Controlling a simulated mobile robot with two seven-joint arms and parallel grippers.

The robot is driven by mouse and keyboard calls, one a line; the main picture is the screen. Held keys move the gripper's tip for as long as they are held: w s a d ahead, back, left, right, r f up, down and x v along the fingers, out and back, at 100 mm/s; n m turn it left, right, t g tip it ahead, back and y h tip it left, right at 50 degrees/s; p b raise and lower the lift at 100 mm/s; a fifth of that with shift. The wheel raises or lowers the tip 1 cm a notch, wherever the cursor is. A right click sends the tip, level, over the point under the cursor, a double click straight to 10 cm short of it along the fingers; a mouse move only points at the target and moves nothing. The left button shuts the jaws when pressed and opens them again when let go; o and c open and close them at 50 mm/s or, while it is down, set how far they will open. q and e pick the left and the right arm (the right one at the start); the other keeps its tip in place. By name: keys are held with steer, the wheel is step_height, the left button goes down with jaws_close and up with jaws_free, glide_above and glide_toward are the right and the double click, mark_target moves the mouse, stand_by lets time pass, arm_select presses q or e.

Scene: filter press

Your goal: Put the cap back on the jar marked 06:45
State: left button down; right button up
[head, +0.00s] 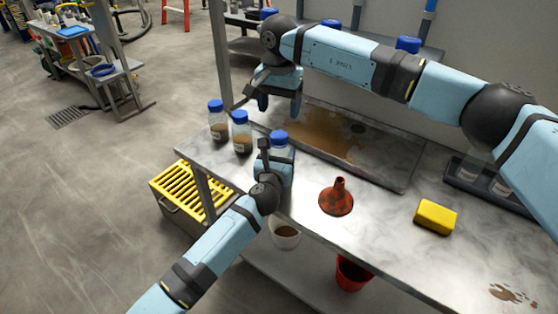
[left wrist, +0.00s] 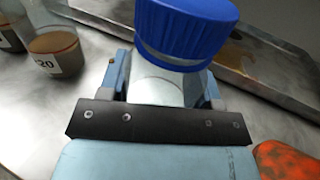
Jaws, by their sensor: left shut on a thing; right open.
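My left gripper (head: 276,158) is shut on a clear jar near the bench's left end. A blue cap (head: 279,137) sits on top of that jar. In the left wrist view the cap (left wrist: 186,24) is over the jar's neck and looks slightly tilted; I cannot tell if it is screwed down. The held jar (left wrist: 158,83) has no readable marking in view. My right gripper (head: 280,104) is open and empty, above and behind the held jar. Two other blue-capped jars with brown contents, the left one (head: 218,122) and the right one (head: 241,134), stand to the left.
A stained metal tray (head: 385,178) lies behind the held jar. A red funnel (head: 337,198) and a yellow sponge (head: 435,217) are to the right. A vial rack (head: 464,180) stands at the far right. The bench between funnel and sponge is clear.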

mark_target(279, 135)
steer(key=n, duration=1)
steer(key=shift+n, duration=0.3)
steer(key=shift+f, duration=0.1)
steer(key=shift+f, duration=3.9)
